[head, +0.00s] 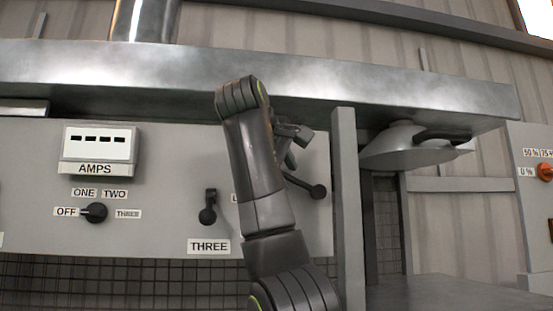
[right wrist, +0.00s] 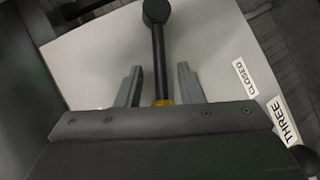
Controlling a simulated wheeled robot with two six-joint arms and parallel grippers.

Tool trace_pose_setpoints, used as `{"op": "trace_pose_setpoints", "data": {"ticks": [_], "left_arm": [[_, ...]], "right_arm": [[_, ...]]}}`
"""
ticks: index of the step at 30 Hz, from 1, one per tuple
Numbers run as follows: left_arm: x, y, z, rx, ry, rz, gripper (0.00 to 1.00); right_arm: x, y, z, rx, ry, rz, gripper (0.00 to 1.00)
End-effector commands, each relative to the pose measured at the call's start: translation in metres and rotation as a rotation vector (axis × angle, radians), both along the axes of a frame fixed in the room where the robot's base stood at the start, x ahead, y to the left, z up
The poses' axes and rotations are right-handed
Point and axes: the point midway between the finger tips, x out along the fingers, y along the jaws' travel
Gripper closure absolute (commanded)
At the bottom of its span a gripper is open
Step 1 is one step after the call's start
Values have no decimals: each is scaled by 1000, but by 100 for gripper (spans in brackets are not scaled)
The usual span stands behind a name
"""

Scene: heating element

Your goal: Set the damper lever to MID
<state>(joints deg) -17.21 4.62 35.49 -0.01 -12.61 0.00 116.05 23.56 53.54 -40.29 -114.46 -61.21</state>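The damper lever, a dark rod with a black ball end (head: 318,191), is on the grey panel just left of the grey post. Its upper part is hidden behind my right arm in the head view. My right gripper (head: 292,140) is in front of the panel above the ball. In the right wrist view, the lever's rod (right wrist: 158,55) runs between the two fingers of the right gripper (right wrist: 159,82), with a gap on both sides. The fingers are apart. A CLOSED label (right wrist: 245,78) is to the right of the lever. No MID label shows. My left gripper is not in view.
A smaller black lever (head: 208,212) stands above the THREE label (head: 208,246). An OFF/ONE/TWO/THREE knob (head: 95,212) sits below the AMPS meter (head: 98,146). A metal hood ledge (head: 400,90) runs overhead, and a grey post (head: 347,210) stands close right of the lever.

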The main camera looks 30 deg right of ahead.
Motion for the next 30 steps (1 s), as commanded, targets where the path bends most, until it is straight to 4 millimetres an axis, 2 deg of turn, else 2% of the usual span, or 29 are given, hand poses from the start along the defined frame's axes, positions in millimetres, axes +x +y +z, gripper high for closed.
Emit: {"op": "trace_pose_setpoints", "data": {"ticks": [5, 12, 24, 30], "left_arm": [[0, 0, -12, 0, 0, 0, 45], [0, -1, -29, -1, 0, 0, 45], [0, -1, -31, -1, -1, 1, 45], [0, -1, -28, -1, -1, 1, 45]], "right_arm": [[-9, 14, 4, 0, -1, 3, 66], [-32, 46, 21, -2, -2, 2, 66], [-71, 104, 56, -2, 1, 1, 66], [-84, 123, 66, -1, 1, 0, 66]]}}
